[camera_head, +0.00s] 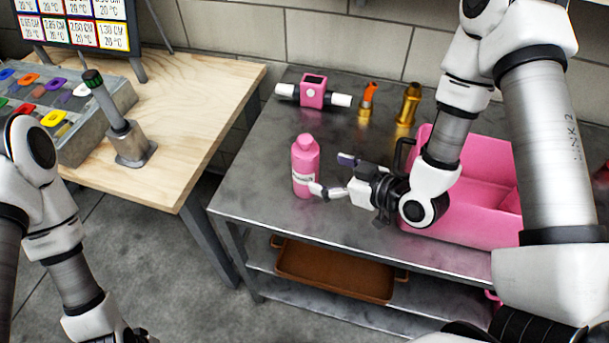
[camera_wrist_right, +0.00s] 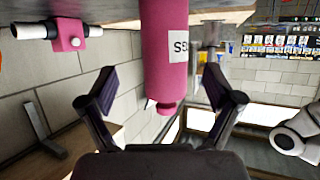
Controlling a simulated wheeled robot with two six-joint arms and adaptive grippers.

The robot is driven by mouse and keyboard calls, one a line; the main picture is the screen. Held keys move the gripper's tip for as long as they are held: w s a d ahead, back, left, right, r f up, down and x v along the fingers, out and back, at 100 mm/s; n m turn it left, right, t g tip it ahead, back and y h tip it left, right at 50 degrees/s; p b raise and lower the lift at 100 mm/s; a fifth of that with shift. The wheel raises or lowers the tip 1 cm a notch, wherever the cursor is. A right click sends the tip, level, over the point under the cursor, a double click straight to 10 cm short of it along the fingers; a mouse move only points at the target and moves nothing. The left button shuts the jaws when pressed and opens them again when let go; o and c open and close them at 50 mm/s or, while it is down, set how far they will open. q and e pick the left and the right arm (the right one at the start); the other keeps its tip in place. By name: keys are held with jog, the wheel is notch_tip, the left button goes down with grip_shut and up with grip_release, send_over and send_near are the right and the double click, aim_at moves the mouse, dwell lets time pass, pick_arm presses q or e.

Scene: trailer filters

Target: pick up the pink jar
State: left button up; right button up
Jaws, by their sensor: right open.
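The pink jar (camera_head: 305,165) is a bottle with a pink cap and a white label, standing upright near the left end of the grey metal table. My right gripper (camera_head: 333,176) is open just to its right, with the near fingertip overlapping the jar's lower right edge in the head view. In the right wrist view, the jar (camera_wrist_right: 166,45) appears upside down, between the two spread fingers (camera_wrist_right: 160,82). I cannot tell how deep it sits between them, and neither finger is clearly touching it. My left arm enters at lower left; its fingers are out of the frame.
A pink bin (camera_head: 470,230) stands right of the jar, beneath my right arm. A wooden table (camera_head: 205,95) is at left. The metal table (camera_head: 250,185) is clear left of the jar.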

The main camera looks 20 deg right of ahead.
aim_at(314, 171)
jog(key=x, duration=0.3)
jog(key=p+x, duration=0.1)
jog(key=x, duration=0.3)
jog(key=shift+s+a+f, duration=0.15)
jog(key=shift+a, duration=0.15)
jog(key=c, duration=1.3)
